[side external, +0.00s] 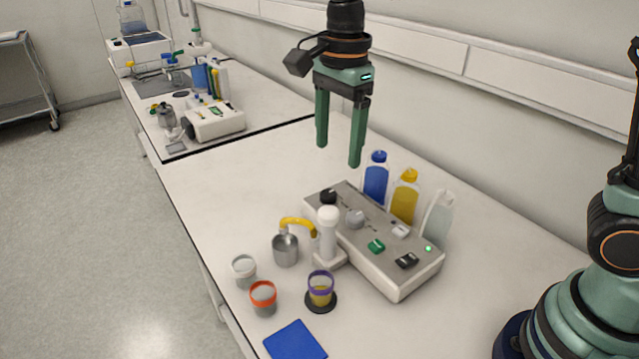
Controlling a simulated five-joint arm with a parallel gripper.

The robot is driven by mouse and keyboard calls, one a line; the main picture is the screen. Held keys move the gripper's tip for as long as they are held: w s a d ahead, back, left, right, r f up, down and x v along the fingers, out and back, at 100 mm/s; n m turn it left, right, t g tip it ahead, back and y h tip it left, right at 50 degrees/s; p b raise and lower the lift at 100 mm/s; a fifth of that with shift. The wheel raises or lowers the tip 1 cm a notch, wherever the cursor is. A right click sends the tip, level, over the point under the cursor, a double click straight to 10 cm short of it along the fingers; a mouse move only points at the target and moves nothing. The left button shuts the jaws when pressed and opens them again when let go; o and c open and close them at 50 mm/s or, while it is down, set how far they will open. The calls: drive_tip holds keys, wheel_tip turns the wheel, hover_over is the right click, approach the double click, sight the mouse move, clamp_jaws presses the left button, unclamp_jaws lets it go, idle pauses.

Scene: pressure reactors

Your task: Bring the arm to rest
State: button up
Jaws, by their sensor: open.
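My gripper (339,135) hangs above the bench, pointing down, with its two green fingers apart and nothing between them. It is above and behind the grey control box (398,268), clear of everything on the bench. My arm's base stands at the right edge of the side external view. Part of the arm is outside the picture.
On the bench (220,190) stand blue (376,182), yellow (404,200) and clear (438,218) bottles behind the box. In front are a white column (328,238), a metal vessel (285,248), several banded cups (263,297) and a blue pad (295,341). The bench's left part is clear.

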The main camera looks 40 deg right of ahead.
drive_tip(key=s+d+n+t, duration=0.5)
drive_tip(key=s+d+n, duration=0.5)
drive_tip(key=n, duration=0.7)
drive_tip(key=shift+d, duration=1.65)
